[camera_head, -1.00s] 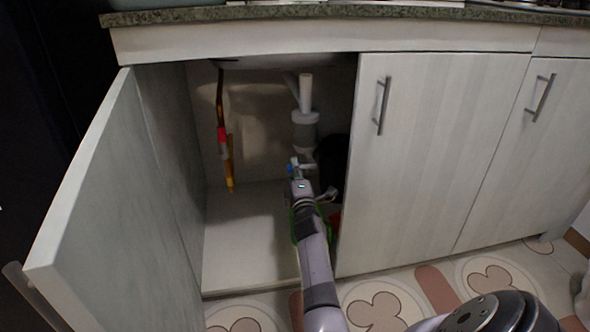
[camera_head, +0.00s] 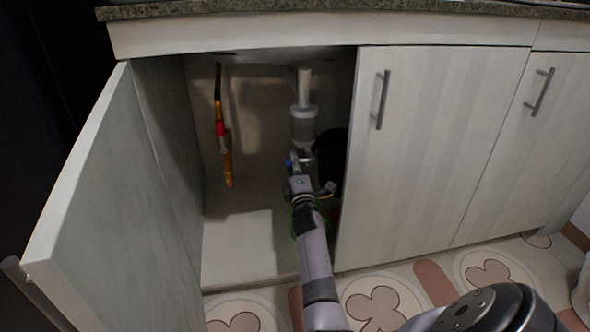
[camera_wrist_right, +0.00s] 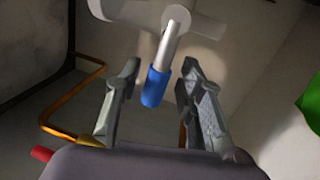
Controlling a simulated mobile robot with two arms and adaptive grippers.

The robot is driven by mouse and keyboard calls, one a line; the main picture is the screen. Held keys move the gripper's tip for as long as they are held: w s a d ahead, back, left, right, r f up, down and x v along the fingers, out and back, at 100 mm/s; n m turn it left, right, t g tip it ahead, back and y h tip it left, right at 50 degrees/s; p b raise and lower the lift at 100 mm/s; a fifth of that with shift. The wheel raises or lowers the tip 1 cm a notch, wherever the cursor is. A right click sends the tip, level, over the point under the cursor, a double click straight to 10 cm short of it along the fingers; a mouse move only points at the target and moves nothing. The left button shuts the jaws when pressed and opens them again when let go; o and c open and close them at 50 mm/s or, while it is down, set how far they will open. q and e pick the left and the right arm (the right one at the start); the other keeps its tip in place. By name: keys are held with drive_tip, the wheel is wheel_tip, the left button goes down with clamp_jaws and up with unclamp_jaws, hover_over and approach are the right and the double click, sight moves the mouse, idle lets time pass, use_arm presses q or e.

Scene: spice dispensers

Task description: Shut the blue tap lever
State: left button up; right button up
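The blue tap lever (camera_wrist_right: 155,87) is a silver rod with a blue sleeve on its end, joined to a pale round valve body (camera_wrist_right: 177,18). In the head view a small bit of the blue lever (camera_head: 289,164) shows inside the open cabinet, below the drain pipe. My right gripper (camera_wrist_right: 160,72) is open, with one finger on each side of the lever and gaps visible. In the head view the right gripper (camera_head: 299,166) is small and partly hidden by its own wrist. My left gripper is not in view.
The cabinet door (camera_head: 100,200) stands open on the left; the neighbouring door (camera_head: 430,150) is closed. An orange pipe with a red part (camera_head: 221,130) hangs at the left inside. A dark round object (camera_head: 332,150) is right of the drain pipe (camera_head: 304,125). The cabinet floor's left side is clear.

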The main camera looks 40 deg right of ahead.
drive_tip(key=v, duration=1.2)
drive_tip(key=shift+w+f, duration=0.1)
